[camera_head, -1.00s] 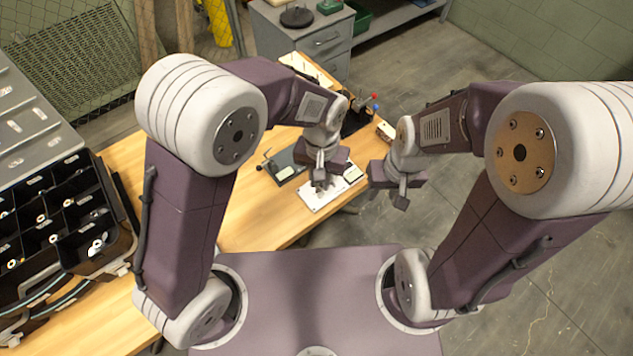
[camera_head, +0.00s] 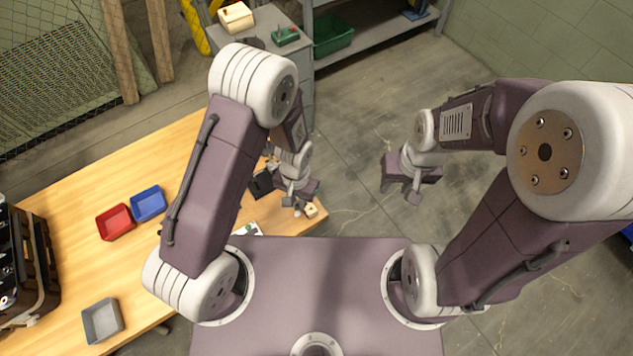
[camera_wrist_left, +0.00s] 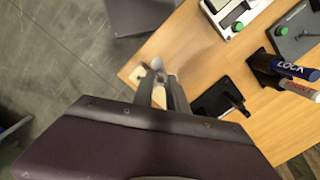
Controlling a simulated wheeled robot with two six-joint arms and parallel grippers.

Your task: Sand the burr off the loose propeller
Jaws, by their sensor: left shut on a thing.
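My left gripper (camera_head: 296,207) is over the table's right corner. In the left wrist view its two fingers (camera_wrist_left: 161,90) are close together with a small pale grey piece (camera_wrist_left: 157,64) at their tips. It may be the loose propeller; its shape and any burr are too small to make out. A small tan block (camera_head: 311,209) lies at the table's corner beside the gripper, and also shows in the left wrist view (camera_wrist_left: 137,76). I cannot tell if the held piece touches it. My right gripper (camera_head: 402,192) hangs over the floor, apart from the table; its finger gap is unclear.
The wooden table (camera_head: 75,215) carries a red bin (camera_head: 115,222), a blue bin (camera_head: 147,204), a grey tray (camera_head: 102,320) and a black crate (camera_head: 38,262). Near the left gripper are a black stand (camera_wrist_left: 218,98) and a holder with a blue tube (camera_wrist_left: 295,68).

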